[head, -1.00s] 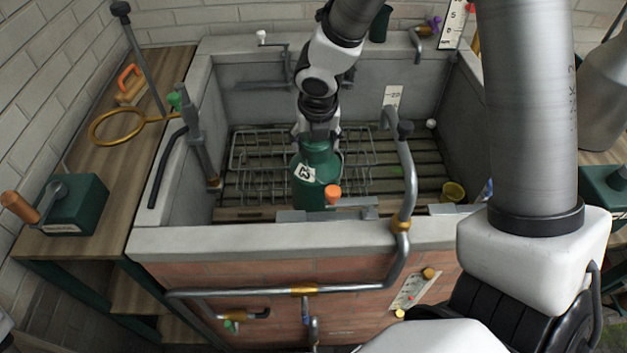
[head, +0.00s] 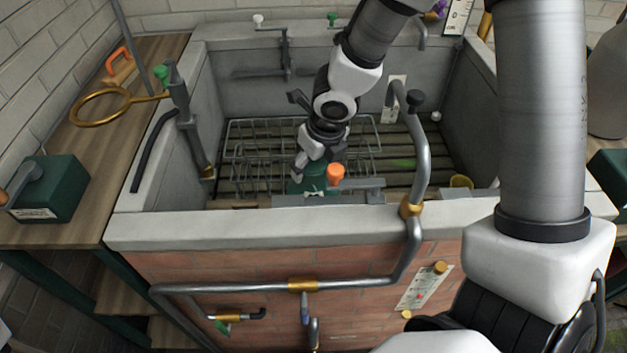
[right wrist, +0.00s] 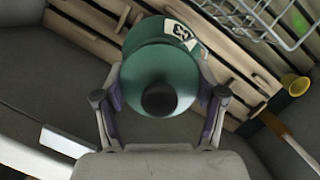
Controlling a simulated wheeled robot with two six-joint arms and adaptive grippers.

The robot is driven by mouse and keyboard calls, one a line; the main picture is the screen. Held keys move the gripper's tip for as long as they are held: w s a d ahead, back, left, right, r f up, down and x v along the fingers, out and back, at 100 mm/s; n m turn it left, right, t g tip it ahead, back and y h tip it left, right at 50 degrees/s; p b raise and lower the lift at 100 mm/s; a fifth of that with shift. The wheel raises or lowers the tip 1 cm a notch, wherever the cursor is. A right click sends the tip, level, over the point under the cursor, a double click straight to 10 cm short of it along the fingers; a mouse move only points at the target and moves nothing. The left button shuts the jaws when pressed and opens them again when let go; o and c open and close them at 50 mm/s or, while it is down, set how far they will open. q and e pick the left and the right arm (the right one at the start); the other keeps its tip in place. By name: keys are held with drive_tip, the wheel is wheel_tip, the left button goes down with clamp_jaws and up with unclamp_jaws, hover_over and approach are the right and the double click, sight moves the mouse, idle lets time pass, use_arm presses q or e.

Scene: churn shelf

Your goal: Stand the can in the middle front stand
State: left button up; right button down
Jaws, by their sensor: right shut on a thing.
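The can (head: 305,187) is a green churn with a white label. It is low inside the trough, just behind the front wall, which hides its lower part. Wire stands (head: 262,135) are on the slatted floor behind the can. I cannot tell which stand is the middle front one. My left gripper is out of view.
The trough's front wall (head: 250,228) and a grey pipe (head: 420,150) rise close to my right arm. An orange knob (head: 335,173) is right beside the can. Slatted floor (head: 415,165) is bare right of the stands.

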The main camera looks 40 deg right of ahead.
wheel_tip(320, 180, down, 3)
drive_tip(key=shift+r+b, duration=0.1)
drive_tip(key=shift+b, duration=0.7)
drive_tip(key=shift+r, duration=0.2)
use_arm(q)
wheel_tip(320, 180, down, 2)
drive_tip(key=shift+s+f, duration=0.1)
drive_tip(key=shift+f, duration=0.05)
use_arm(e)
drive_tip(key=shift+c, duration=0.5)
unclamp_jaws()
drive_tip(key=shift+f, duration=0.1)
drive_tip(key=p+v, duration=0.8)
drive_tip(key=v, duration=0.3)
drive_tip(key=shift+s+r, duration=0.1)
drive_tip(key=shift+r, duration=0.15)
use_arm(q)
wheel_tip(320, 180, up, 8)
use_arm(e)
drive_tip(key=shift+s+r, duration=0.2)
drive_tip(key=shift+r, duration=0.15)
